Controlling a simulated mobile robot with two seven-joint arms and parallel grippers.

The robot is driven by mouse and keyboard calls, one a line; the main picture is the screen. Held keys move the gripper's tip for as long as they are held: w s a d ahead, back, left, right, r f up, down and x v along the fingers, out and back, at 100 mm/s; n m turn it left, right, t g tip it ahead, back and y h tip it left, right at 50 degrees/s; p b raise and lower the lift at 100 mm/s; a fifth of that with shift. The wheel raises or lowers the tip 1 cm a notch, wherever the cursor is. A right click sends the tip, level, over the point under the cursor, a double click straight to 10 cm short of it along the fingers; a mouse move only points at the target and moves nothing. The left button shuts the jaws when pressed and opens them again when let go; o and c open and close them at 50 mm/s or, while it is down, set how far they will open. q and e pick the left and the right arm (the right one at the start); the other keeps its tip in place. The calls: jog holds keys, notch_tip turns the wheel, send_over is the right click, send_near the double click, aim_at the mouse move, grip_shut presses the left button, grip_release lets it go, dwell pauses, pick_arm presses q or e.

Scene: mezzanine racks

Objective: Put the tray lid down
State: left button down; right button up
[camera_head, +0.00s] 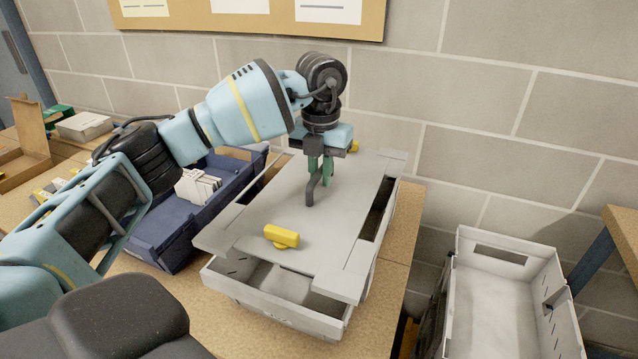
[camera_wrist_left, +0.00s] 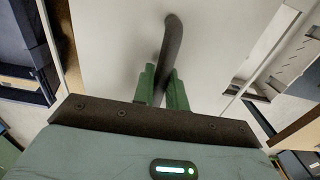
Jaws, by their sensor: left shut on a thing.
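The tray lid (camera_head: 325,235) is a flat light-grey panel with a dark curved handle (camera_head: 311,190) and a yellow clip (camera_head: 281,236) near its front edge. My left gripper (camera_head: 322,172) points down with its green fingers shut on the handle. The left wrist view shows the fingers (camera_wrist_left: 164,88) on the handle (camera_wrist_left: 171,45), with the lid (camera_wrist_left: 110,35) behind. The lid is over a grey tray (camera_head: 272,314) on the table, turned slightly against it, leaving gaps at the front and right. I cannot tell whether they touch. My right gripper is not in view.
A blue bin (camera_head: 165,232) with white cards stands close to the left of the tray. An empty grey crate (camera_head: 505,252) sits lower at the right, beyond the table's edge. A block wall (camera_head: 480,120) is behind. Cardboard boxes (camera_head: 28,150) are at the far left.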

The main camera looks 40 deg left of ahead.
aim_at(319, 186)
pick_arm(q)
jog(key=shift+w+a, duration=0.3)
jog(key=shift+a, duration=0.15)
notch_tip(319, 186, down, 3)
jog(key=shift+f, duration=0.25)
jog(key=shift+d+f, duration=0.1)
jog(key=shift+f, duration=0.1)
jog(key=shift+f, duration=0.35)
jog(key=c, duration=1.4)
grip_release()
jog(key=shift+c, duration=0.2)
jog(key=shift+o, duration=0.2)
